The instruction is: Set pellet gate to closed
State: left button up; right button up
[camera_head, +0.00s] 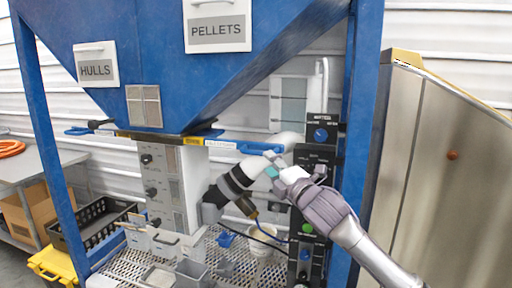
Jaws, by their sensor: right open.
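A blue hopper with a PELLETS label (217,30) and a HULLS label (95,68) fills the upper view. Under its outlet, a blue handle (256,148) sticks out on the right at the end of a pale slide plate; I take it as the pellet gate. A second blue handle (78,131) sticks out on the left side. My right gripper (271,164) is open, with its fingertips close to the right end of the right handle. I cannot tell whether they touch it. My left gripper is not in view.
A black control panel (321,134) with a blue knob stands just behind and right of my right gripper. A white tube (236,180) with black bands slopes below the handle. A steel cabinet stands at right. Bins and a perforated shelf (240,262) lie below.

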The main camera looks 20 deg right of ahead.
aim_at(258, 154)
jog(key=p+x, duration=0.1)
jog(key=x, duration=0.3)
jog(key=shift+w, duration=0.25)
jog(key=p+x, duration=0.1)
jog(key=x, duration=0.1)
jog(key=shift+w+a, duration=0.1)
jog(key=shift+w, duration=0.5)
jog(key=shift+w+a, duration=0.1)
jog(key=shift+w, duration=0.4)
grip_shut()
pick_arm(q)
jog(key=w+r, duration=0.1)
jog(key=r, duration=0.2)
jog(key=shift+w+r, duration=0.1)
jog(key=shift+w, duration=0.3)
